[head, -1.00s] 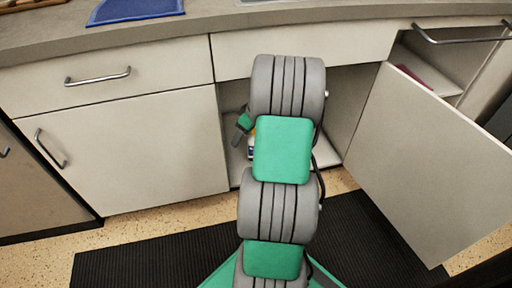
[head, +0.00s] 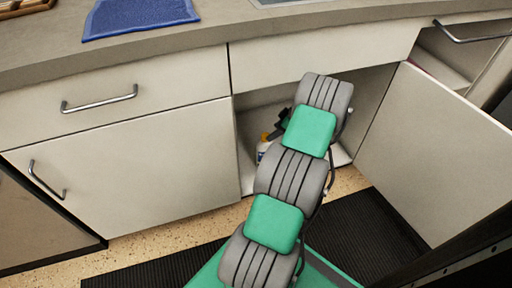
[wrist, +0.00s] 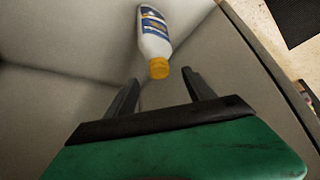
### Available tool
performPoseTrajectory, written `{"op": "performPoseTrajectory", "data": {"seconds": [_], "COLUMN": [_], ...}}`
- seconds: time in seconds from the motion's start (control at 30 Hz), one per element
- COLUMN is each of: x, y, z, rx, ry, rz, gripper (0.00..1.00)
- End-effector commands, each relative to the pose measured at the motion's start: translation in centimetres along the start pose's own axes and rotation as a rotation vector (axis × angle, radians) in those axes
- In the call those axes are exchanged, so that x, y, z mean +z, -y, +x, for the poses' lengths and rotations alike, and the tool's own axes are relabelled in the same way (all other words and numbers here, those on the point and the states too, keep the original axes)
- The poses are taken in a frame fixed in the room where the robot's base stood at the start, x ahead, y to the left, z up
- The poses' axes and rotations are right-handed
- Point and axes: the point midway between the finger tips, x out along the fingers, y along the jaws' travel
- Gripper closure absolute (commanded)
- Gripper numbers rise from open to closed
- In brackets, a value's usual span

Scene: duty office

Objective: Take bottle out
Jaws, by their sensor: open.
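The bottle is white with a blue label and a yellow cap. In the head view the bottle (head: 263,151) is inside the open cabinet under the counter, partly hidden by my arm and gripper. In the wrist view the bottle (wrist: 155,35) is ahead of my gripper, with its cap toward me. My gripper (wrist: 160,77) is open, with one finger on each side of the line to the cap. The fingers look empty, and I cannot tell how near the cap is. In the head view my gripper is mostly hidden behind the arm.
The cabinet door (head: 440,150) stands open on the right. A closed cabinet door (head: 130,165) and a drawer (head: 110,100) are on the left. The counter (head: 250,27) runs above, with a blue cloth (head: 138,16) on it. A black mat (head: 345,230) lies on the floor.

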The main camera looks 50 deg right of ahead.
Motion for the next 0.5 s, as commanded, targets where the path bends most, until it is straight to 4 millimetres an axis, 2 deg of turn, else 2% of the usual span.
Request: {"op": "performPoseTrajectory", "data": {"seconds": [0.1,0.27,0.4,0.5], "x": [0.2,0.2,0.2,0.0], "y": [0.1,-0.1,-0.2,-0.2], "z": [1.8,3.6,6.4,7.7], "rx": [-0.003,-0.001,-0.001,-0.001], "ry": [-0.001,0.000,0.000,0.000], "rz": [0.000,0.002,0.000,0.001], "gripper": [0.38,0.38,0.38,0.38]}}
